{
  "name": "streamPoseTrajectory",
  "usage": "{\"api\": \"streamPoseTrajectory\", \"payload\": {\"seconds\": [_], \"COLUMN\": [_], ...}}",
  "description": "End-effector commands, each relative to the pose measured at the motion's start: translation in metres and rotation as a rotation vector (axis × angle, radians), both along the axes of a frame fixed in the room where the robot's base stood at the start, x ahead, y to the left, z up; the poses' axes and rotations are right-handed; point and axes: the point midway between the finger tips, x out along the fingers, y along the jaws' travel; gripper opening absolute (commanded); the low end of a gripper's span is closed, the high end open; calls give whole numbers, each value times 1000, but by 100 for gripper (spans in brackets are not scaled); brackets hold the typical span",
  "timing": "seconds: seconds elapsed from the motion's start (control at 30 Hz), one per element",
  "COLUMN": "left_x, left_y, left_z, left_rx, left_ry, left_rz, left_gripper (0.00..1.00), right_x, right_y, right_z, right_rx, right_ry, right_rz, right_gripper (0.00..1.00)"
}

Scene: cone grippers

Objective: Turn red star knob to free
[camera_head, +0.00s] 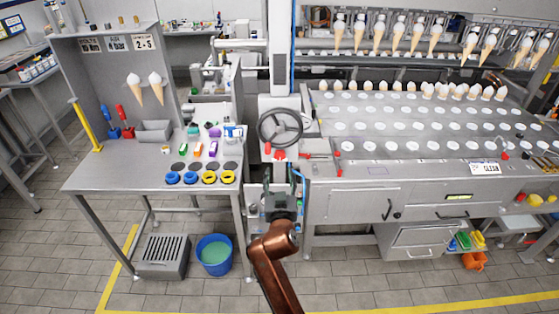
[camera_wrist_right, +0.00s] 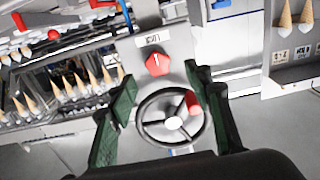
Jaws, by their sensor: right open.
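The red star knob (camera_wrist_right: 157,62) sits on a grey panel in the right wrist view, beside a small white label plate (camera_wrist_right: 152,40) with dark marks too small to read. In the head view the knob (camera_head: 279,154) is a small red shape just below the handwheel. My right gripper (camera_head: 279,178) is open and empty, in front of the panel and below the knob in the head view. Its dark green fingers (camera_wrist_right: 160,80) spread either side of the handwheel in the wrist view, with the knob beyond their tips. No contact is visible. My left gripper is not in view.
A black handwheel (camera_head: 281,127) with a red handle (camera_wrist_right: 193,103) is close to the knob. A workbench (camera_head: 110,178) with several small items stands left. The cone machine (camera_head: 380,173) spreads right. A blue bucket (camera_head: 214,254) is on the floor.

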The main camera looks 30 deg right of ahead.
Motion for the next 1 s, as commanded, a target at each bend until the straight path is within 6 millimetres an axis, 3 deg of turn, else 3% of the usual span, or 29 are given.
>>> {"api": "streamPoseTrajectory", "payload": {"seconds": [0.13, 0.6, 1.0], "left_x": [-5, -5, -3], "left_y": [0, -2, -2], "left_z": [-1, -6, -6], "left_rx": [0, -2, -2], "left_ry": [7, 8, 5], "left_rz": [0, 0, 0], "left_gripper": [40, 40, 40], "right_x": [3, 57, 61], "right_y": [-7, -41, -43], "right_z": [12, 10, 10], "right_rx": [4, 3, 5], "right_ry": [-24, -20, -21], "right_rz": [-14, -12, -11], "right_gripper": [46, 46, 44]}}
